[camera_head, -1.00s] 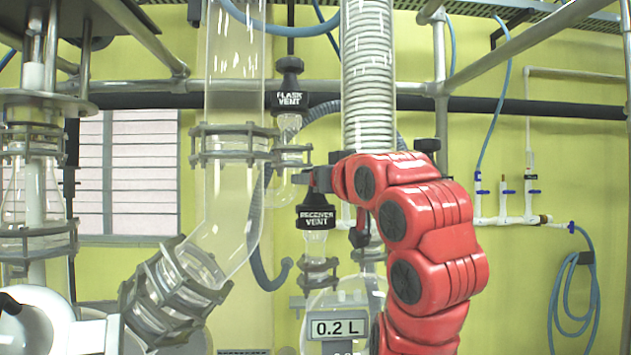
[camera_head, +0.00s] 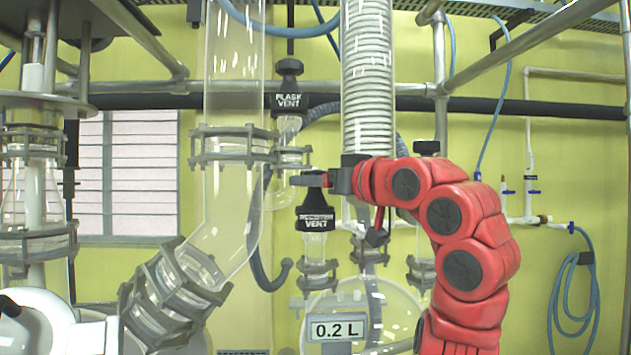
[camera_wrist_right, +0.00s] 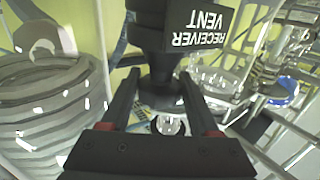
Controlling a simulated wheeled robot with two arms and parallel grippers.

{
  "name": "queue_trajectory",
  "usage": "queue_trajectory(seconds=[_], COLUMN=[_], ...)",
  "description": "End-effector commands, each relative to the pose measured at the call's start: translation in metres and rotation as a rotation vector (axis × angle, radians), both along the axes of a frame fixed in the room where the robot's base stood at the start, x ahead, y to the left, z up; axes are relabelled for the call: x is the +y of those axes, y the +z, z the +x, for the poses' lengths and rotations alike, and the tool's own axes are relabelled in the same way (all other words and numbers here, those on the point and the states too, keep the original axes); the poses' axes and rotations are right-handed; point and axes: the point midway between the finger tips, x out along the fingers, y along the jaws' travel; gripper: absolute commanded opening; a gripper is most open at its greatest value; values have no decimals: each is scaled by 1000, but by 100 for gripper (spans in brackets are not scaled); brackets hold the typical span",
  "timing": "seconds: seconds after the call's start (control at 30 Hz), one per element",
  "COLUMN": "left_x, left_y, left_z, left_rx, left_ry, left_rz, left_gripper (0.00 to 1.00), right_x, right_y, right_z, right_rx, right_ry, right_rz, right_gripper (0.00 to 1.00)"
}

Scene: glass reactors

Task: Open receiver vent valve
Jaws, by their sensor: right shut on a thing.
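The receiver vent valve (camera_head: 315,219) is a black cap with a white label, on a glass neck above the receiver flask. It also shows, with its label upside down, in the right wrist view (camera_wrist_right: 178,28). My right gripper (camera_head: 312,180) comes in from the right, shut on the upper knob of the valve. In the right wrist view its two fingers (camera_wrist_right: 166,105) stand on either side of the black stem. The round receiver flask (camera_head: 385,305) with a "0.2 L" tag is below. My left gripper is not in view.
The flask vent valve (camera_head: 289,102) stands just above and left of my right gripper. The coiled condenser (camera_head: 367,85) is close behind my right wrist. A wide glass tube (camera_head: 232,200) is to the left. Metal frame pipes cross the top.

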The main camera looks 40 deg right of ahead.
Motion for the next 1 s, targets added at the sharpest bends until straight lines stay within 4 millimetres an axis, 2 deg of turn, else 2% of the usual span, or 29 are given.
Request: queue_trajectory(seconds=[0.13,0.17,0.2,0.7,1.0], left_x=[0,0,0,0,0], left_y=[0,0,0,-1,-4], left_z=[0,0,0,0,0], left_rx=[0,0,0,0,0], left_ry=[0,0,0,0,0], left_rz=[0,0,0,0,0], left_gripper=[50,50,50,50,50], right_x=[0,0,0,1,3], right_y=[2,2,2,0,1], right_z=[0,0,0,0,0], right_rx=[-4,-4,-4,-2,-5], right_ry=[-1,-2,-1,-11,-184], right_rz=[-1,-1,-1,-1,-3], right_gripper=[6,65,72,74,74])
